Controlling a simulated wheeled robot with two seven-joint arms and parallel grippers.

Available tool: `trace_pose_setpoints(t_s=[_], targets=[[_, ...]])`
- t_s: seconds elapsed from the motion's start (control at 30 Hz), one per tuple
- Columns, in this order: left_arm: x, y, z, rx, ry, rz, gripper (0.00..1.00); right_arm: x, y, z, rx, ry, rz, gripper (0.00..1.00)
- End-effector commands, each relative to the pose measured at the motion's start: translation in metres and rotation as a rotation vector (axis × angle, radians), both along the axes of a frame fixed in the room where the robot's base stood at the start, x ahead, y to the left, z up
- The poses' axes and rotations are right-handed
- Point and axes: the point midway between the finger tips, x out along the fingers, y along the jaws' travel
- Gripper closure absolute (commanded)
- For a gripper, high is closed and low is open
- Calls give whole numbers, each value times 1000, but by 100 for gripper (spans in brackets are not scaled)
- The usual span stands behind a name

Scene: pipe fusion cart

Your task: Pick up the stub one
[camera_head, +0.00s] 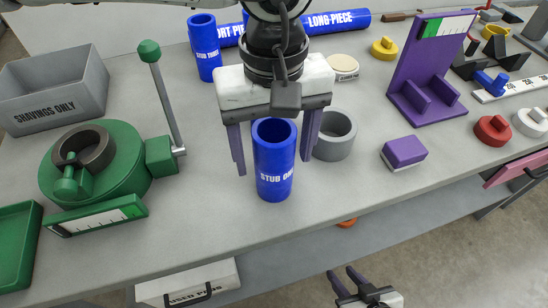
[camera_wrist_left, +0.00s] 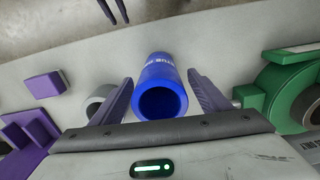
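The stub one (camera_head: 274,172) is a blue upright hollow cylinder with white lettering, standing on the grey bench near its front edge. My left gripper (camera_head: 273,165) is above it, pointing down, with one purple finger on each side. The fingers are open and gaps show between them and the cylinder. In the left wrist view, the stub one (camera_wrist_left: 160,95) sits between the two spread fingers (camera_wrist_left: 160,95), its open end facing the camera. My right gripper (camera_head: 344,271) is low in front of the bench, empty, with its fingers apart.
A grey ring (camera_head: 336,136) stands close to the right finger. A purple block (camera_head: 404,152) lies further right. A green clamp fixture (camera_head: 95,165) is on the left. Blue stub two (camera_head: 204,50) and a long piece (camera_head: 340,21) are behind. The bench's front edge is close.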

Motion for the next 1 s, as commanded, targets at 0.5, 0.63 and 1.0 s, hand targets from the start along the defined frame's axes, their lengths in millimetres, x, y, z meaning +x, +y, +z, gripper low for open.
trace_pose_setpoints(t_s=[0.5,0.63,1.0], targets=[[0,0,2,-1,-1,0,79,1,0,0,-2,1,0,69],[1,-1,13,-1,-2,2,79,1,-1,-1,-1,0,0,69],[0,-1,83,-1,-2,0,79,1,0,-5,-1,-1,0,69]])
